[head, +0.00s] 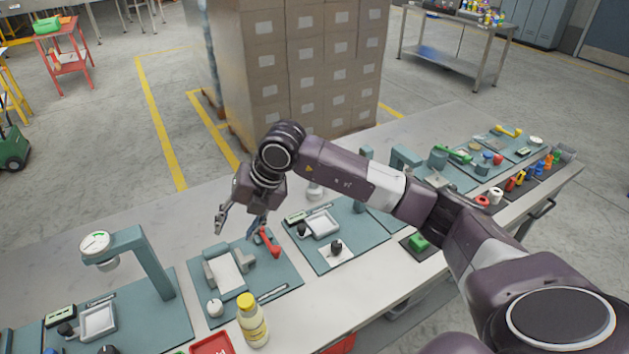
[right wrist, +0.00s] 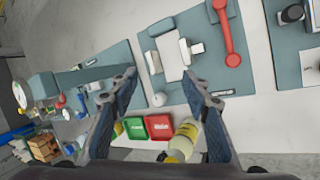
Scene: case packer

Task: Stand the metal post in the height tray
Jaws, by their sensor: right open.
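My right gripper (head: 238,222) is open and empty. It hangs above the mat that holds a grey fixture with a white plate (head: 226,273); its spread fingers also show in the right wrist view (right wrist: 160,82). A small light tray (head: 98,320) lies on the mat of the dial gauge stand (head: 150,262) at the left. A similar tray (head: 320,222) lies on the mat right of the gripper. I cannot tell which is the height tray. I cannot make out the metal post for certain. My left gripper is not in view.
A yellow-capped bottle (head: 253,322) and a red bin (head: 212,343) are at the front edge. A green bin (right wrist: 134,128) shows in the right wrist view. Stacked cartons (head: 300,65) stand behind the bench.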

